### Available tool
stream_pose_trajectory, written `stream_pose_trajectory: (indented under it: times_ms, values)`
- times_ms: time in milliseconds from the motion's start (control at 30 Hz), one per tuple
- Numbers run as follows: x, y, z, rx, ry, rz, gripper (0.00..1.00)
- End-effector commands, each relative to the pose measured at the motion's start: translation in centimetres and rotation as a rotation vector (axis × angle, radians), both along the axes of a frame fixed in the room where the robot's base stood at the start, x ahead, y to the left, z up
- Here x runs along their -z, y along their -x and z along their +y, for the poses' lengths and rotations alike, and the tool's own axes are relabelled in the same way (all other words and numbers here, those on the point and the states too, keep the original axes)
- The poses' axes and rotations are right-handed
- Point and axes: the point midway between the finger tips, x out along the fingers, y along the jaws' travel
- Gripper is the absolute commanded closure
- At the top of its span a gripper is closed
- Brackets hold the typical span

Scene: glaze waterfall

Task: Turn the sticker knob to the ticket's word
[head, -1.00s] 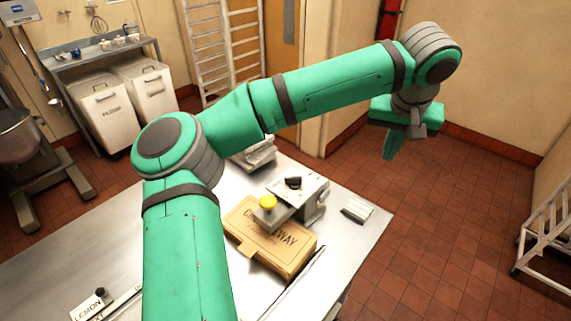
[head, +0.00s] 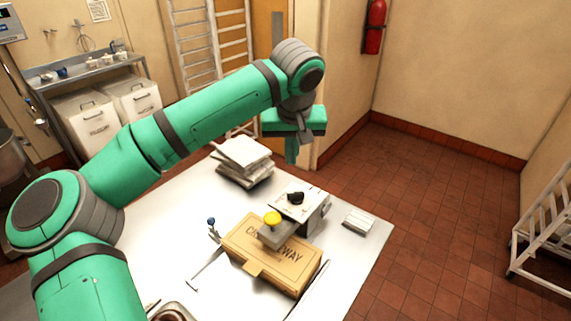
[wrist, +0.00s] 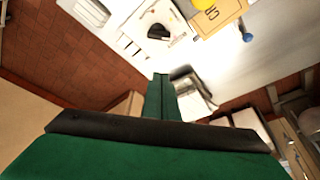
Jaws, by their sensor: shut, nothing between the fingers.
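The small grey machine (head: 312,212) stands on the table with a black knob (head: 295,197) on its pale top face. The knob also shows in the wrist view (wrist: 158,32); the marks around it are too small to read. A yellow button (head: 272,218) sits at its front, over a tan box (head: 292,262) with a word looking like "CARAWAY". A small white card or pad (head: 359,221) lies right of the machine; its print is unreadable, and I cannot tell whether it is the ticket. My gripper (head: 292,160) is shut and empty, pointing down, above and behind the knob, apart from it.
A stack of pale slabs or papers (head: 242,155) lies behind the machine. A thin metal rod (head: 207,267) and a blue-topped piece (head: 212,225) are left of the box. A white rack (head: 540,235) stands far right.

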Motion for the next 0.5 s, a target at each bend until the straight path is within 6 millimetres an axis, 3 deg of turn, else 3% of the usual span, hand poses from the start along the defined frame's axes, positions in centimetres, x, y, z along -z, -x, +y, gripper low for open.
stream_pose_trajectory:
  times_ms: [400, 500]
  values:
    - [7.3, -2.5, -0.1, 0.002, 0.003, 0.004, 1.00]
    - [8.3, -2.3, 0.0, 0.004, 0.002, 0.001, 1.00]
